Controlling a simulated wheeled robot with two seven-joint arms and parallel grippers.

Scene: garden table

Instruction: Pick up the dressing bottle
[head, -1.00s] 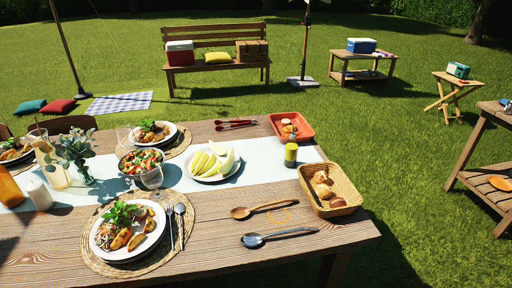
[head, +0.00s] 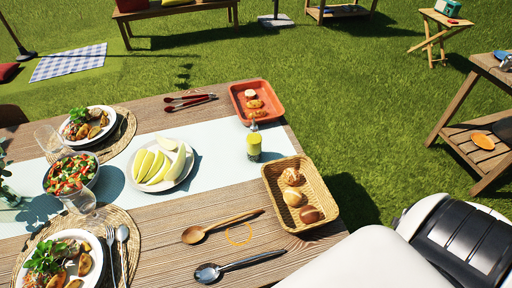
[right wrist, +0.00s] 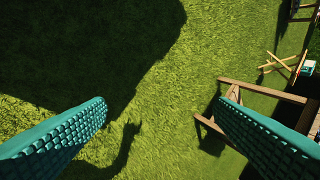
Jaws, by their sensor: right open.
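The dressing bottle (head: 254,143), with yellow contents and a narrow top, stands upright on the white runner. It is between the orange tray and the bread basket in the head view. My right arm shows at the lower right of the head view, but its gripper is outside that picture. In the right wrist view my right gripper (right wrist: 160,125) is open, its two teal ridged fingers wide apart over grass with nothing between them. The bottle is not in the right wrist view. My left gripper is in neither view.
A wicker basket (head: 271,183) of bread stands just in front of the bottle, an orange tray (head: 239,108) behind it. A melon plate (head: 186,178) lies to its left. A wooden spoon (head: 222,226) and a dark-handled spoon (head: 240,265) lie near the front edge.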

